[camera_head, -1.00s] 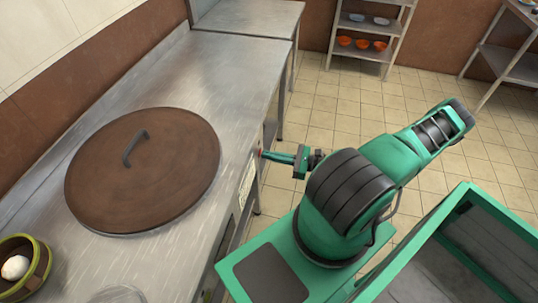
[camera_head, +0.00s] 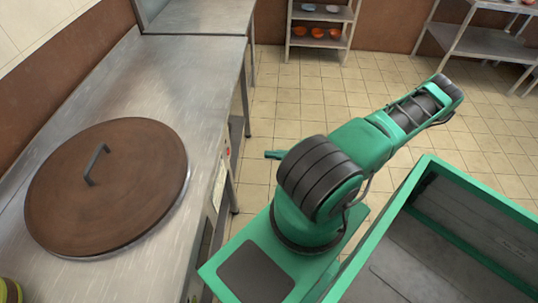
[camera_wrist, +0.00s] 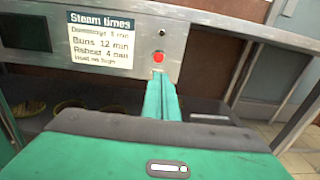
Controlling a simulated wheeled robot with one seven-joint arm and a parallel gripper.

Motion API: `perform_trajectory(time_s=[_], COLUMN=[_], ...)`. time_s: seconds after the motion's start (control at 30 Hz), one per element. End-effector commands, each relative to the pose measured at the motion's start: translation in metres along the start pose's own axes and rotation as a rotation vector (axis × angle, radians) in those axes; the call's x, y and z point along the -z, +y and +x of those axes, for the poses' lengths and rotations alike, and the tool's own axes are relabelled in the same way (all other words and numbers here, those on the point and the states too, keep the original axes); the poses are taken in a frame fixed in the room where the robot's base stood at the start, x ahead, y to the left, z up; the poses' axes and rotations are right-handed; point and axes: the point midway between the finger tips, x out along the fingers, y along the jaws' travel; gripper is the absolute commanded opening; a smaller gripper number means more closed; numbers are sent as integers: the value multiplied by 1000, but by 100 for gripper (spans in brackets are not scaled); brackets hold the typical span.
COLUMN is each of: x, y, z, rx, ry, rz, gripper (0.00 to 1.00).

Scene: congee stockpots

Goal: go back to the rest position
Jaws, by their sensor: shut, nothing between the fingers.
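My gripper (camera_wrist: 161,78) is shut and empty, with its two green fingers together. In the wrist view its tips point at the counter's front panel, just below a red button (camera_wrist: 159,57) in the picture. In the head view only a small green end of my gripper (camera_head: 272,154) shows beside my arm. It stands clear of the counter front, with a gap to the red button (camera_head: 228,151). The rest of the gripper is hidden behind my arm.
A steel counter (camera_head: 185,75) runs along the left and carries a large brown lid (camera_head: 110,195) with a dark handle. A sign, "Steam times" (camera_wrist: 100,42), is on its front. A shelf with bowls (camera_head: 318,38) and a steel table (camera_head: 475,42) stand at the back. Tiled floor between is free.

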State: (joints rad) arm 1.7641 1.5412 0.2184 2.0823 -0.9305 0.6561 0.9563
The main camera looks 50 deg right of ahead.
Motion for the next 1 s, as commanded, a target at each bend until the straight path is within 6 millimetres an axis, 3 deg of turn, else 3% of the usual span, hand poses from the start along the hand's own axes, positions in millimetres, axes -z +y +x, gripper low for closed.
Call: perform_trajectory(time_s=[0.67,1.0], x=[-1,-18], y=[2,22], z=[2,-8], rx=[-20,-312], ry=[14,235], rz=[-7,-138], gripper=[0,0])
